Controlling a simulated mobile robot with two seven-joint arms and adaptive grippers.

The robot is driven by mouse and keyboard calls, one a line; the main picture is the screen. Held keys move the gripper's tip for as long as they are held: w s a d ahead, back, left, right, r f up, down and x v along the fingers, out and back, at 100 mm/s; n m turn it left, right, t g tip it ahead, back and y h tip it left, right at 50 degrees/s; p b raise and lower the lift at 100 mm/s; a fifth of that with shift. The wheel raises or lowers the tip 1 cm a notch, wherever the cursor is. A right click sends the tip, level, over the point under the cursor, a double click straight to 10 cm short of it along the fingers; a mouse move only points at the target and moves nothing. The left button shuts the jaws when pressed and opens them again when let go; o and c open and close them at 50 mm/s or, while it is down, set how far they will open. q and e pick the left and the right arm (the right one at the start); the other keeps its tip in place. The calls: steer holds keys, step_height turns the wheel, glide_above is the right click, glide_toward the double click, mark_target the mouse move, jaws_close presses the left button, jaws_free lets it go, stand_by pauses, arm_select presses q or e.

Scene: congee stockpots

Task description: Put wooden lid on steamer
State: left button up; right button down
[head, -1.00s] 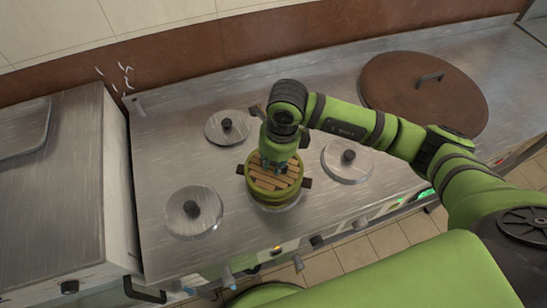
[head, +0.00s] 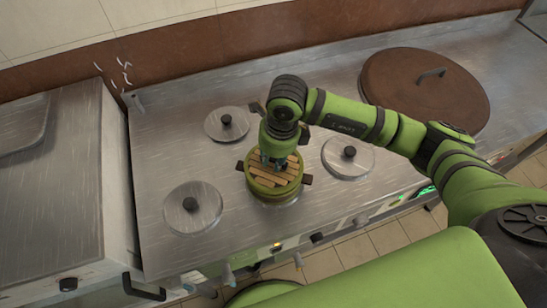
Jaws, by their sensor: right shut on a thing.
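The wooden lid (head: 286,176), round with light slats and a green rim, is over the green steamer (head: 276,196) near the middle of the counter. From above, the lid appears on or just above the steamer's top; any small gap cannot be made out. My right gripper (head: 273,163) points down at the lid's centre and is shut on it. Its fingertips and the lid's handle are mostly hidden by the wrist. My left gripper does not show.
Metal pot lids with black knobs stand around the steamer: left (head: 192,208), back (head: 227,124) and right (head: 348,157). A large brown lid (head: 425,92) lies at the back right. The steel counter (head: 160,160) is bare at the left.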

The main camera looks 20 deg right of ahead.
stand_by(0.8)
steer(key=shift+f+b, duration=0.6)
steer(key=shift+b, duration=0.25)
steer(key=c, duration=1.4)
jaws_free()
steer(key=shift+r, duration=0.1)
step_height(320, 180, up, 11)
steer(key=s+d+p, duration=0.1)
steer(key=p, duration=0.6)
